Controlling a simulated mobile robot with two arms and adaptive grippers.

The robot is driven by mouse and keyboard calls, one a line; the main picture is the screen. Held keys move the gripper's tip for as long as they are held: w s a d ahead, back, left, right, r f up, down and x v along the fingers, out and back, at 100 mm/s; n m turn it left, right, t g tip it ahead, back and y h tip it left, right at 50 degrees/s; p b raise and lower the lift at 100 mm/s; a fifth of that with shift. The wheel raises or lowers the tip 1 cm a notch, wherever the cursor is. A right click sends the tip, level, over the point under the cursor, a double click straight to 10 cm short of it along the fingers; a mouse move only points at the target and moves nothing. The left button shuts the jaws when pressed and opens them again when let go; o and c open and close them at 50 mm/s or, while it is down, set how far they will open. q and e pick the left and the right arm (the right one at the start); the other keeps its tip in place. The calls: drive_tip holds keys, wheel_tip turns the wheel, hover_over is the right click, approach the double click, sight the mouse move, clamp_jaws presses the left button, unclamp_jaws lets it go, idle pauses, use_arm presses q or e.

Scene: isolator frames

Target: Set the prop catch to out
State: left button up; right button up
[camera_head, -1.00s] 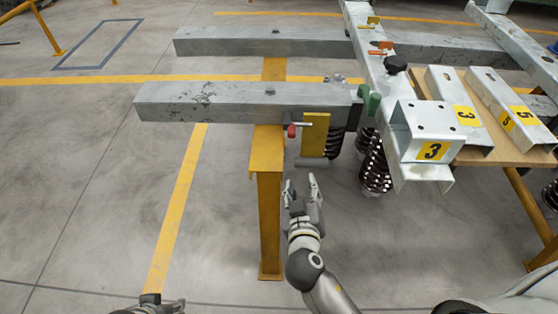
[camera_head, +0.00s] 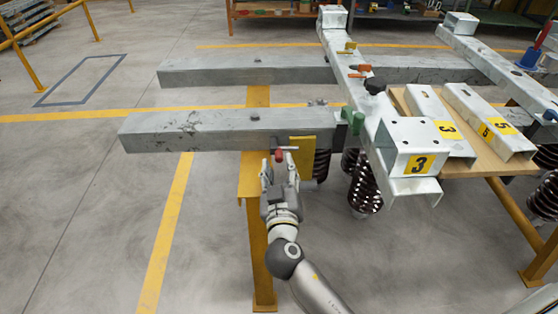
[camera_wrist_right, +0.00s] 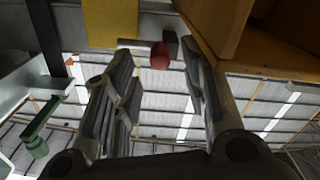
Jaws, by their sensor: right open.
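A small catch with a red knob (camera_head: 279,154) and a short metal rod sits at the front face of the near grey beam, beside a yellow plate (camera_head: 302,158). No label shows on it. My right gripper (camera_head: 278,172) is open just below the knob, its fingers pointing up at it. In the right wrist view, the red knob (camera_wrist_right: 160,56) shows between the two open fingers, near their tips, with the metal rod (camera_wrist_right: 133,43) to its left. I cannot tell whether a finger touches it. My left gripper is out of view.
The near grey beam (camera_head: 190,132) rests on a yellow post (camera_head: 258,255). A green handle (camera_head: 354,118), a dark coil spring (camera_head: 364,185) and a bracket marked 3 (camera_head: 407,145) stand to the right.

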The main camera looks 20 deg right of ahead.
drive_tip(key=shift+x, duration=1.45)
clamp_jaws()
